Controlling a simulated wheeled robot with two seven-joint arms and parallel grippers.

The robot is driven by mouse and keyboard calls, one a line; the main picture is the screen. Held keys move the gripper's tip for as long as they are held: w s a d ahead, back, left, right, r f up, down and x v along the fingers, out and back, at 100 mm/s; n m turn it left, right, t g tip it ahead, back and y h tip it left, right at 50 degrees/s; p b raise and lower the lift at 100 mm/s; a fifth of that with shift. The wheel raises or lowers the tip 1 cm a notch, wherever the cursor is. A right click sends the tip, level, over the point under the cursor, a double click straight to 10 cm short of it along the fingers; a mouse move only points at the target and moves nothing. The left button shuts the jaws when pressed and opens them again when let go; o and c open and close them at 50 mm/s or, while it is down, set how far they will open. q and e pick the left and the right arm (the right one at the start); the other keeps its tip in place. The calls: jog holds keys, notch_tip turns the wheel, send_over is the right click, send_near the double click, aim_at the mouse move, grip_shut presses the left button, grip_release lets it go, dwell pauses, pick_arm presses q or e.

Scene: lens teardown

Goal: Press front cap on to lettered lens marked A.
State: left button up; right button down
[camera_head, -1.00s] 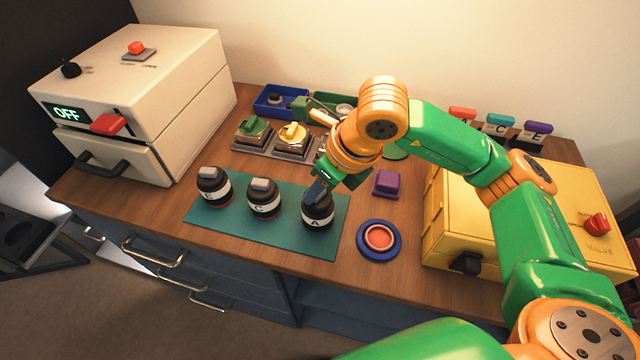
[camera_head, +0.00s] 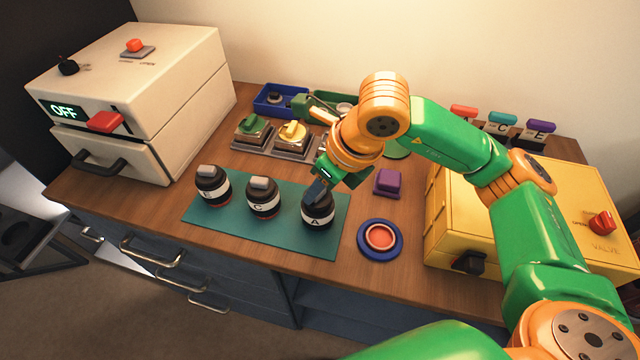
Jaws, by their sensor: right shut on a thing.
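The lens marked A (camera_head: 318,217) stands upright at the right end of the green mat (camera_head: 230,223). It is a dark cylinder with a white lettered band. My right gripper (camera_head: 318,190) is above it, fingers down, shut at the lens's dark top, where the cap is. The fingers hide most of that top, so I cannot tell how fully the cap is seated. The lens marked C (camera_head: 263,203) and another lettered lens (camera_head: 212,190) stand upright to the left, each with a grey grip on its dark cap. My left gripper is not in view.
A blue round dish with an orange centre (camera_head: 379,240) and a purple block (camera_head: 388,182) are right of the mat. A white machine reading OFF (camera_head: 150,90) stands left. A yellow valve box (camera_head: 560,200) stands right. Green and yellow fixtures (camera_head: 292,135) are behind the mat.

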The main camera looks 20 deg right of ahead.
dwell(0.4)
grip_release()
jog(key=shift+r, duration=0.15)
jog(key=shift+r+p, duration=2.45)
jog(key=shift+r, duration=0.95)
grip_shut()
jog(key=shift+f, duration=0.15)
jog(key=shift+f+b, duration=3.1)
jog(key=shift+b, duration=0.25)
